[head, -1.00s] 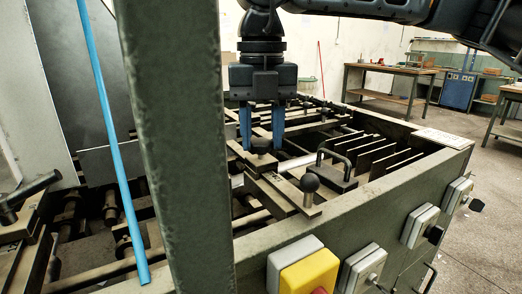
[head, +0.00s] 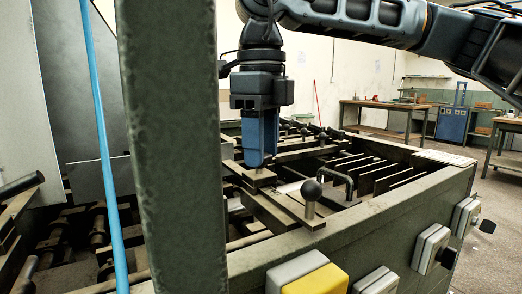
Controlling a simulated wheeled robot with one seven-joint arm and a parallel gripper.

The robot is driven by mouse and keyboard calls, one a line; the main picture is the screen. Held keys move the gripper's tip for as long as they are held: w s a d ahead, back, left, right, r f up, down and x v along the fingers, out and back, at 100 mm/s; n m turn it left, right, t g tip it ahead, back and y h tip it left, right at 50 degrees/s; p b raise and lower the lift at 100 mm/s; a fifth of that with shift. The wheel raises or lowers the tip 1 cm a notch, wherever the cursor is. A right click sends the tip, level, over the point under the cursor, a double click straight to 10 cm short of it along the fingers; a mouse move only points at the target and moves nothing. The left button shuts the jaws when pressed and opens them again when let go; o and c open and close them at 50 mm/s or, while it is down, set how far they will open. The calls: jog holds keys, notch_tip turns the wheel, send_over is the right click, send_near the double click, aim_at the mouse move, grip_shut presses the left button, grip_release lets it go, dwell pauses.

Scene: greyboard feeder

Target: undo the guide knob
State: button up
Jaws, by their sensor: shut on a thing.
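My gripper (head: 261,160) points straight down over the machine, its blue fingers lined up one behind the other. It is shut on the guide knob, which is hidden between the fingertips. A small flat guide block (head: 258,178) shows directly beneath the fingertips. A second dark ball knob (head: 311,190) stands free on a short post to the right and nearer to me, on a flat metal bar (head: 290,212).
A green upright post (head: 175,150) and a thin blue rod (head: 103,130) stand left of the gripper. A black handle (head: 337,179) and a row of upright plates (head: 378,180) lie to the right. The machine's front rail (head: 350,232) carries switch boxes.

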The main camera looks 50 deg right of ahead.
jog(key=n+b, duration=0.1)
jog(key=n, duration=0.5)
jog(key=shift+w+n, duration=0.1)
jog(key=shift+n, duration=0.2)
jog(key=shift+d, duration=0.1)
dwell(0.4)
jog(key=o, duration=1.1)
jog(key=shift+c, duration=0.2)
notch_tip(320, 180, up, 8)
jog(key=shift+f+p, duration=0.1)
jog(key=shift+p, duration=0.5)
